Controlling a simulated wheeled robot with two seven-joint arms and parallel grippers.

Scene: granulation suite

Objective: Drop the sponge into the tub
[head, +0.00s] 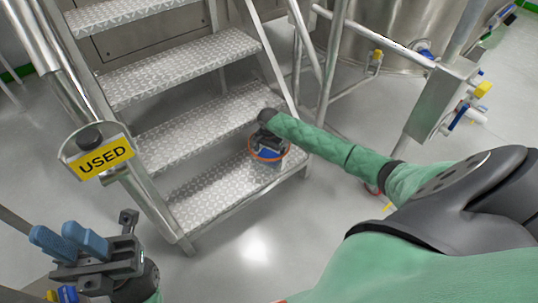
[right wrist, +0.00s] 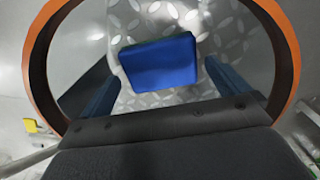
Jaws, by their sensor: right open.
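The blue sponge (right wrist: 160,63) shows below and between the fingers of my right gripper (right wrist: 158,85) in the right wrist view. The gripper is open. An orange rim (right wrist: 285,45), apparently of a clear tub, encircles the sponge and fingers there; metal tread shows behind the sponge. In the head view the orange-rimmed tub (head: 268,157) is on the lowest step, with my right gripper (head: 266,140) over it and a little blue (head: 268,153) inside. I cannot tell what the sponge rests on. My left gripper (head: 68,240) is at lower left, its blue fingers close together, with no object visible between them.
Metal steps (head: 190,115) with rails fill the left and middle. A yellow USED sign (head: 104,158) is at the left rail post. A grey box (head: 440,98) on a post and a steel vessel (head: 385,40) stand at the right and back. The front floor is clear.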

